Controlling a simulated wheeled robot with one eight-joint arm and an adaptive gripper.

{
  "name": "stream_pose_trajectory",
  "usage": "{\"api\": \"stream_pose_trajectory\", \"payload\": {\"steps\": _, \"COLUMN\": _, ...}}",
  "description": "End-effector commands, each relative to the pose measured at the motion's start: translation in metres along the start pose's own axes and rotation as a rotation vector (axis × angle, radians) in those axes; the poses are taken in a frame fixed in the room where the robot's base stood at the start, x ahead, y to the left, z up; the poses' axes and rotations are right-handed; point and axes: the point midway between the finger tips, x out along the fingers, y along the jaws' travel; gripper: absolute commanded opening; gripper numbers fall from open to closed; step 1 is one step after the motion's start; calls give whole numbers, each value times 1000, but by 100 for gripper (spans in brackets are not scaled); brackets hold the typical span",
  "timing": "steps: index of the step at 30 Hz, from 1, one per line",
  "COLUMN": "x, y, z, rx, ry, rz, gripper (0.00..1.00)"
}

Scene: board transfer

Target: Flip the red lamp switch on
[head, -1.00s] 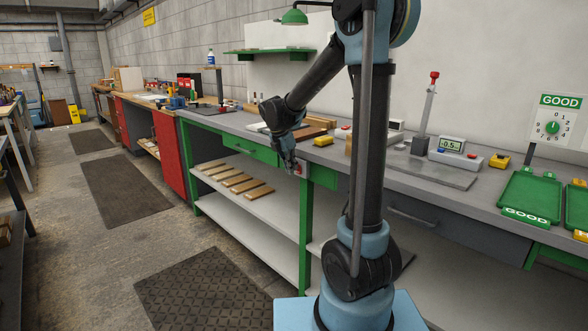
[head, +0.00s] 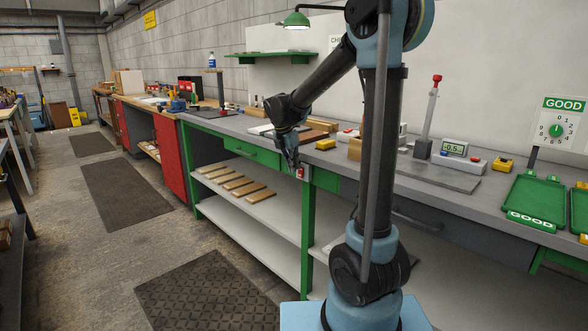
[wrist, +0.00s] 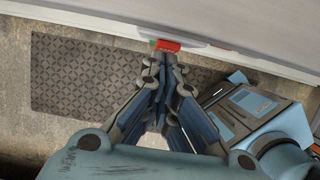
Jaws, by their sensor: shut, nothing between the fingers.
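The red switch (head: 301,173) sits in a pale housing on the front of the green bench, at the top of a green leg. In the wrist view the red switch (wrist: 167,45) is just beyond my fingertips. My gripper (head: 296,167) is shut and empty, pointing down at the switch's left side. The closed fingers also show in the wrist view (wrist: 164,60). They look very close to the switch; I cannot tell whether they touch it. The green lamp (head: 296,19) hangs above the bench, and its underside looks bright.
The bench top (head: 235,124) holds wood blocks, a yellow block (head: 325,144), a gauge stand (head: 429,115) and green trays (head: 533,200). Wooden boards (head: 234,182) lie on the lower shelf. A dark mat (head: 208,290) covers floor in front; the aisle at left is clear.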

Motion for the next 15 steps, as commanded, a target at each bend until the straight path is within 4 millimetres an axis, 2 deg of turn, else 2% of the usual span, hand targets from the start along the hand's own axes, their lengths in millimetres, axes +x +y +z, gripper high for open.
{"api": "stream_pose_trajectory", "payload": {"steps": 8, "x": -2, "y": 0, "z": -3, "rx": 0, "ry": 0, "rz": 0, "gripper": 0}}
{"api": "stream_pose_trajectory", "payload": {"steps": 15, "x": -14, "y": 3, "z": -26, "rx": 5, "ry": 1, "rz": -3, "gripper": 0}}
